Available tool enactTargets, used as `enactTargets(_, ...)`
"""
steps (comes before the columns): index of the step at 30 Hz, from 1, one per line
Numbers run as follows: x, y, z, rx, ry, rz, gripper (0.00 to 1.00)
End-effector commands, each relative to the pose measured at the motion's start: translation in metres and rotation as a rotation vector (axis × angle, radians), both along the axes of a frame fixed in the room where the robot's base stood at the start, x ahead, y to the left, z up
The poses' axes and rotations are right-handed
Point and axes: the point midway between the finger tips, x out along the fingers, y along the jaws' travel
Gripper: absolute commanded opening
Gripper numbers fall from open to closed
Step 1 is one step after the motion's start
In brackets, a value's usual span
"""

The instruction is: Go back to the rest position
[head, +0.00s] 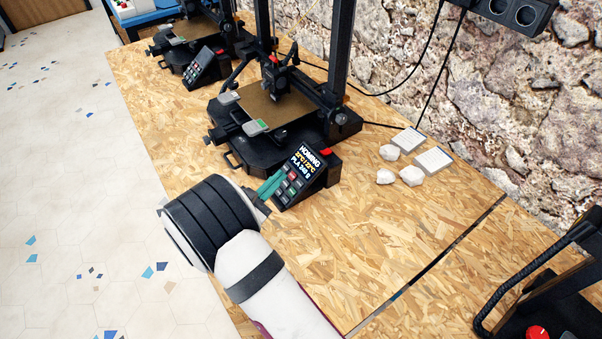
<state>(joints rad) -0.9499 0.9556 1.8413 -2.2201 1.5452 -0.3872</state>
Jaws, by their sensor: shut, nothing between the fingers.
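My gripper (268,188) is shut and empty, its green fingertips close to the keypad of the nearer printer's control box (306,178). I cannot tell whether the fingertips touch the keys. The control box is black with a lit screen reading "HOMING", temperatures and "PLA". My wrist and white forearm come in from the bottom of the head view and cover part of the bench's front edge.
The nearer 3D printer (285,112) stands behind the control box, and another printer (190,45) is further left. Crumpled white pieces (386,176) and white cards (433,161) lie to the right. A black machine (560,300) is at lower right. The bench (400,235) is clear in the middle.

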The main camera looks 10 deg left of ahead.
Motion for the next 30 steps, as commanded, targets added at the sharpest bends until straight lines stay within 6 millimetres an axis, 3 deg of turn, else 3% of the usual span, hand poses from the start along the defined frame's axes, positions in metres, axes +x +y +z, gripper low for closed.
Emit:
enactTargets(5,0.001,-0.006,0.003,0.011,0.0,-0.02,0.0)
enactTargets(8,0.002,-0.051,0.026,0.097,-0.001,-0.186,0.0)
enactTargets(10,-0.009,-0.111,0.052,0.223,-0.006,-0.416,0.0)
enactTargets(13,-0.057,-0.204,0.083,0.469,-0.023,-0.83,0.0)
enactTargets(14,-0.079,-0.228,0.089,0.555,-0.034,-0.963,0.0)
enactTargets(15,-0.114,-0.254,0.095,0.683,-0.05,-1.152,0.0)
enactTargets(17,-0.174,-0.277,0.1,0.91,-0.087,-1.453,0.0)
enactTargets(18,-0.21,-0.279,0.101,1.068,-0.113,-1.642,0.0)
enactTargets(19,-0.233,-0.275,0.1,1.184,-0.133,-1.769,0.0)
enactTargets(22,-0.282,-0.247,0.1,1.526,-0.185,-2.096,0.0)
enactTargets(26,-0.302,-0.214,0.104,1.807,-0.215,-2.313,0.0)
enactTargets(30,-0.304,-0.204,0.106,1.889,-0.216,-2.367,0.0)
